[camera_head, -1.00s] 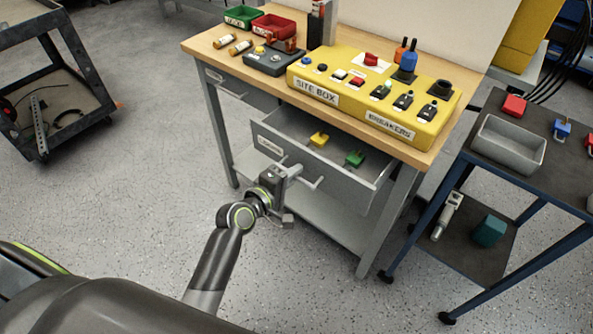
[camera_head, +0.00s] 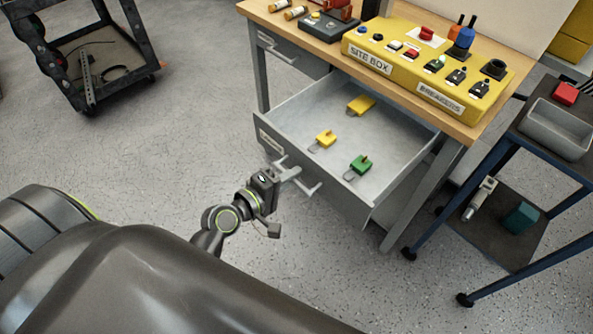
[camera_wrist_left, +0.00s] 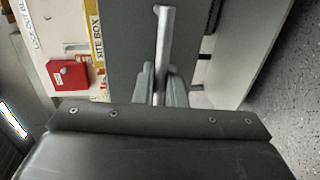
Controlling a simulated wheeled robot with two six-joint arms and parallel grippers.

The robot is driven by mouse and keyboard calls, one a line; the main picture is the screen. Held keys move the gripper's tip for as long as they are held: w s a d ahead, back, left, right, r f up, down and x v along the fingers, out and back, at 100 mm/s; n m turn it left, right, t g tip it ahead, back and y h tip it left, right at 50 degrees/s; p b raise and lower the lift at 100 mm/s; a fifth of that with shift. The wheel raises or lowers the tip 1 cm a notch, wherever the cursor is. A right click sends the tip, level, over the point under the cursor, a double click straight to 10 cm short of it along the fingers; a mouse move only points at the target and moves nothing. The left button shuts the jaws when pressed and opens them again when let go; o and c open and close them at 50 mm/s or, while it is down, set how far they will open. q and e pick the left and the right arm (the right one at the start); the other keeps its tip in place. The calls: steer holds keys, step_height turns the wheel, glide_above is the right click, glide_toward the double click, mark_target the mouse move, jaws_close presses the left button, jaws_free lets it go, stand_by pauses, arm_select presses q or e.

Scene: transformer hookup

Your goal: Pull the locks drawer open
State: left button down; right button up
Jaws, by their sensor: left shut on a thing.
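The locks drawer (camera_head: 310,184) stands well out from the workbench in the head view, with its inside visible. Two yellow locks (camera_head: 325,139) and a green lock (camera_head: 361,164) lie inside it. Its bar handle (camera_head: 313,189) runs along the drawer front. My left gripper (camera_head: 284,174) is at the handle, shut on it. In the left wrist view the handle bar (camera_wrist_left: 164,50) runs between the two fingers (camera_wrist_left: 160,85). My right gripper is in neither view.
The yellow site box (camera_head: 420,75) sits on the wooden benchtop (camera_head: 335,58). A second drawer (camera_head: 290,55), at the upper left, is shut. A blue-framed cart (camera_head: 490,170) stands to the right, and a dark cart (camera_head: 85,60) at the far left. The floor in front is clear.

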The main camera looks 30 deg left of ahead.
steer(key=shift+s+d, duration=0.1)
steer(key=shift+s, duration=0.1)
arm_select(q)
steer(key=c, duration=1.6)
jaws_free()
steer(key=shift+c, duration=0.2)
steer(key=shift+s, duration=0.1)
steer(key=b+v, duration=0.4)
steer(key=v, duration=1.3)
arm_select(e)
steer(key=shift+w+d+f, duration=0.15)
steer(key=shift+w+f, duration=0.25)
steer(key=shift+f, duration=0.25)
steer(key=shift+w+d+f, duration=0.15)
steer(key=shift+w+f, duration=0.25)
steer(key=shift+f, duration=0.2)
arm_select(q)
steer(key=shift+s+a, duration=0.1)
